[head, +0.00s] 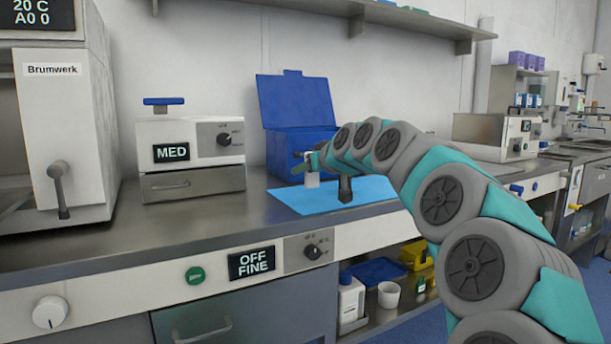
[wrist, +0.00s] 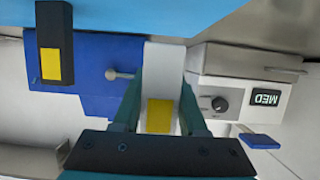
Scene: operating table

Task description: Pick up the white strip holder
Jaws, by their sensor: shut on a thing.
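The white strip holder (wrist: 164,68) is a pale upright block with a yellow patch, seen between my fingers in the wrist view. It also shows small in the head view (head: 312,180), at the back of the blue mat (head: 318,202). My gripper (wrist: 160,108) is shut on it, one finger on each side. In the head view my gripper (head: 308,163) partly hides its upper part. I cannot tell whether its base touches the mat. A black strip holder (head: 345,189) stands on the mat to the right; the wrist view shows its yellow patch too (wrist: 54,40).
An open blue box (head: 294,105) stands behind the mat. A white MED device (head: 190,140) is to the left, and a Brumwerk machine (head: 80,120) is farther left. A shelf (head: 370,14) runs above. The steel counter (head: 215,210) is clear in front of the MED device.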

